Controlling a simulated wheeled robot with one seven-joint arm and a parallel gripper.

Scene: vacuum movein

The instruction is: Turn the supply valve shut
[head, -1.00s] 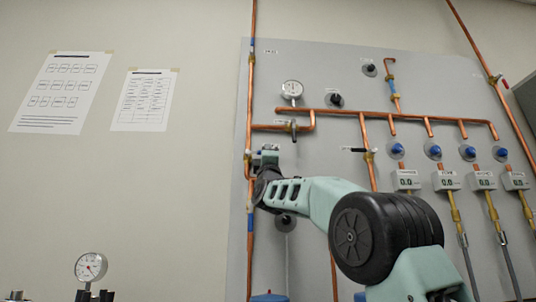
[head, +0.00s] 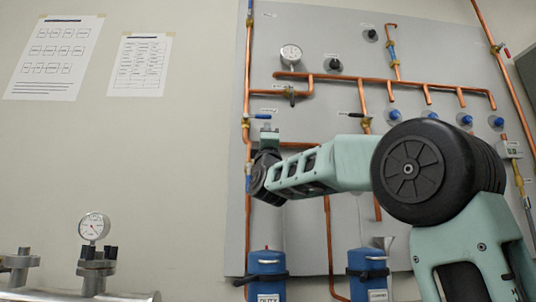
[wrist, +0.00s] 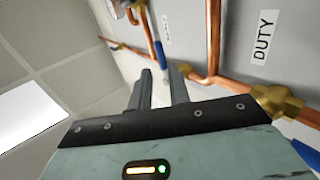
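A valve with a blue lever (head: 262,116) sits on the vertical copper pipe at the left edge of the panel; I take it to be the supply valve, but its label is too small to read. My gripper (head: 269,126) is just below this lever in the head view. In the wrist view, a blue lever (wrist: 160,54) points down towards the fingertips. My gripper (wrist: 160,72) has its two fingers apart with a gap between them. The lever's lower end is close to the right fingertip; I cannot tell whether they touch. No grip on it shows.
Copper pipes (head: 385,79) cross the grey panel. A brass valve (wrist: 277,101) sits beside a "DUTY" label (wrist: 263,38) in the wrist view. Blue canisters (head: 266,267) stand low at the panel. A gauge (head: 94,227) on metal pipework stands at lower left.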

